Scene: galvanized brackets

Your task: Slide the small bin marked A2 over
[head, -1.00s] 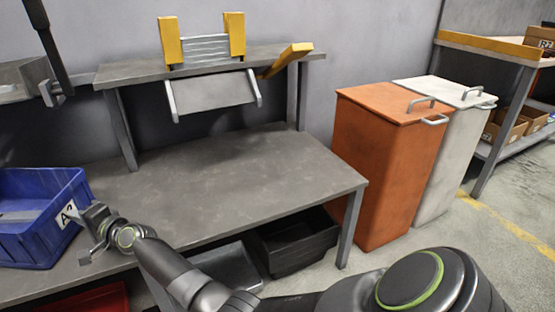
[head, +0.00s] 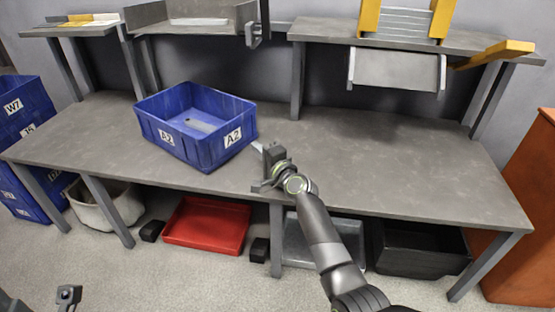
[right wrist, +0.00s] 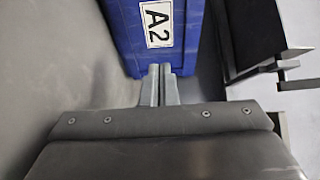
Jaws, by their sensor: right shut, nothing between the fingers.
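The blue bin marked A2 (head: 207,152) stands upright on the grey workbench (head: 390,165), left of my right gripper. White A2 labels show on its two visible sides, and a pale flat item lies inside. My right gripper (head: 258,148) is shut and empty, just off the bin's right side near the bench's front edge. In the right wrist view the closed fingertips (right wrist: 160,72) point at the bin's labelled side (right wrist: 150,60); I cannot tell whether they touch it. A small dark part at the head view's bottom left may be my left gripper (head: 68,294); its jaws are unclear.
Raised shelves (head: 400,38) stand along the bench's back. The bench top is clear left and right of the bin. Below are a red tray (head: 207,226) and a black bin (head: 420,250). Blue bins (head: 22,110) stand left, an orange cabinet (head: 525,210) right.

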